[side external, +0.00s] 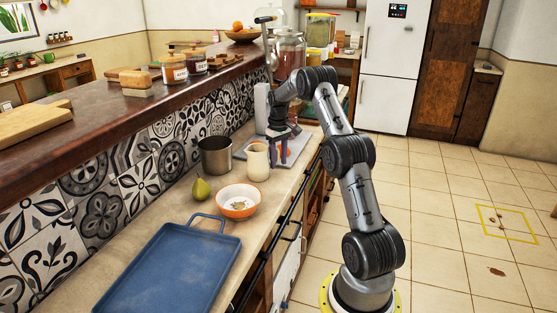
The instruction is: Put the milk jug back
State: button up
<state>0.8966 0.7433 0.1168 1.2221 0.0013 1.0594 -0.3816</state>
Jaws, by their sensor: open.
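The cream-coloured milk jug (258,163) stands upright on the counter, between the metal pot and my gripper. My gripper (279,158) points down just right of the jug, with its purple fingers low near the counter. It is open. I see nothing between the fingers, but the jug partly overlaps that area, and I cannot tell whether a finger touches the jug.
A metal pot (215,156), a green pear (201,190), an orange-rimmed bowl (239,207) and a blue tray (168,266) lie along the counter (262,221). A tiled wall (100,185) and raised wooden ledge (99,108) border it on the left.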

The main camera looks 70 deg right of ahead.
notch_tip(320, 180, up, 12)
jog(key=shift+f, duration=0.1)
notch_tip(320, 180, up, 4)
send_over(268, 167)
jog(key=s+a+r+n+t+h, duration=0.15)
jog(key=a+r, duration=0.25)
jog(key=a, duration=0.7)
jog(key=s+a+r+n+t, duration=0.15)
jog(key=a+r, duration=0.25)
jog(key=a, duration=0.7)
jog(key=s+a+f+n+t, duration=0.1)
jog(key=s+a+f, duration=0.2)
jog(key=s+a, duration=0.4)
jog(key=s+a+f+n+t+y, duration=0.1)
jog(key=s+a+f+n, duration=0.1)
jog(key=s+a, duration=0.6)
jog(key=shift+s+a+f+t, duration=0.3)
jog(key=shift+s+f, duration=0.4)
jog(key=shift+s, duration=0.15)
